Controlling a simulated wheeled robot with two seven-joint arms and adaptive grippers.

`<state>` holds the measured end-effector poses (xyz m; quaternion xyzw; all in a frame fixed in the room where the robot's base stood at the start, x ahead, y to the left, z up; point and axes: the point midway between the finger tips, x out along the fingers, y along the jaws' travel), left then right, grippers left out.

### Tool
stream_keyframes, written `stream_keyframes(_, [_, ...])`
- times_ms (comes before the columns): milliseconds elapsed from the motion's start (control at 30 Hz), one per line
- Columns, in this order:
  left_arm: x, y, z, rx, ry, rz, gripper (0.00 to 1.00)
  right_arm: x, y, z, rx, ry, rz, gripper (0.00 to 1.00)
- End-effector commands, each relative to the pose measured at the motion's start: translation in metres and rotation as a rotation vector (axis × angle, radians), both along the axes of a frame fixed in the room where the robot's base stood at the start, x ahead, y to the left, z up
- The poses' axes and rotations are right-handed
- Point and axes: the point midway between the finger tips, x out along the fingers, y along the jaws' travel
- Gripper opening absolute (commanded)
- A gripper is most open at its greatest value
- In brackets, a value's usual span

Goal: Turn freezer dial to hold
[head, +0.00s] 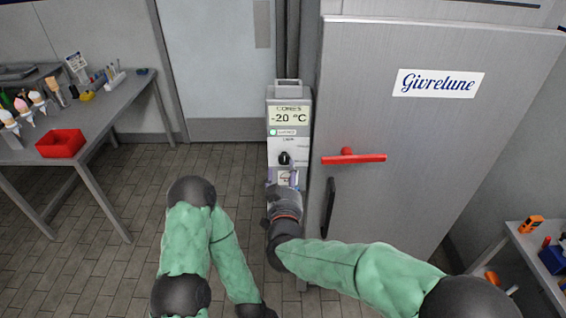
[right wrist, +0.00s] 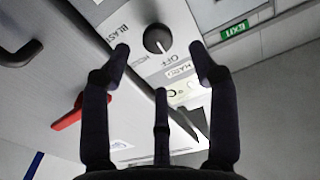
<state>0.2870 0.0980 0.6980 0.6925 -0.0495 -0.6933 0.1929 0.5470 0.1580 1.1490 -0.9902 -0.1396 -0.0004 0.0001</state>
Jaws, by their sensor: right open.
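The freezer dial (head: 284,158) is a round black knob on the grey control box (head: 290,107), below a display reading -20 °C. In the right wrist view the dial (right wrist: 157,39) shows a light mark that seems to point toward the OFF label. Labels beginning BLAS and HARD are near it; I cannot read a hold label. My right gripper (head: 283,183) is just below the dial in the head view. In the wrist view its open fingers (right wrist: 158,48) appear on either side of the dial, apart from it.
The freezer door (head: 420,140) with its red handle (head: 354,158) stands right of the box. A black handle (head: 329,207) is lower down. A table (head: 100,123) with a red tray (head: 60,143) is at left; another table (head: 535,255) is at right.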

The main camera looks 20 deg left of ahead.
Motion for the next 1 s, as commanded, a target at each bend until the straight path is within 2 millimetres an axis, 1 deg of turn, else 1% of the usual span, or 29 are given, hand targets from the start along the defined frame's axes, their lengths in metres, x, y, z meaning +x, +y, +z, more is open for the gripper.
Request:
stream_keyframes(33, [0.0, 0.0, -0.003, 0.0, 0.0, 0.0, 0.0, 0.01, 0.002, -0.002, 0.0, 0.0, -0.003, 0.6])
stream_keyframes(100, [0.0, 0.0, -0.005, 0.0, 0.0, 0.0, 0.0, 0.022, 0.005, -0.003, -0.001, 0.002, -0.003, 0.6])
stream_keyframes(300, [0.0, 0.0, -0.008, 0.0, 0.0, 0.0, 0.0, 0.047, 0.013, -0.002, 0.0, 0.001, -0.001, 0.6])
stream_keyframes(500, [0.0, 0.0, -0.009, 0.0, 0.0, 0.0, 0.0, 0.058, 0.016, -0.001, 0.0, 0.001, 0.0, 0.6])
stream_keyframes(767, [0.0, 0.0, -0.009, 0.0, 0.0, 0.0, 0.0, 0.059, 0.016, 0.0, 0.0, 0.001, 0.0, 0.6])
stream_keyframes(800, [0.0, 0.0, -0.009, 0.0, 0.0, 0.0, 0.0, 0.059, 0.016, 0.0, 0.0, 0.001, 0.0, 0.55])
stream_keyframes(867, [0.0, 0.0, -0.009, 0.0, 0.0, 0.0, 0.0, 0.059, 0.016, 0.0, 0.0, 0.001, 0.0, 0.38])
stream_keyframes(900, [0.0, 0.0, -0.009, 0.0, 0.0, 0.0, 0.0, 0.059, 0.016, 0.0, 0.0, 0.001, 0.0, 0.26])
stream_keyframes(967, [0.0, 0.0, -0.009, 0.0, 0.0, 0.0, 0.0, 0.059, 0.016, 0.0, 0.0, 0.0, 0.0, 0.09])
stream_keyframes(1000, [0.0, 0.0, -0.009, 0.0, 0.0, 0.0, 0.0, 0.059, 0.016, 0.0, 0.0, 0.0, 0.0, 0.05])
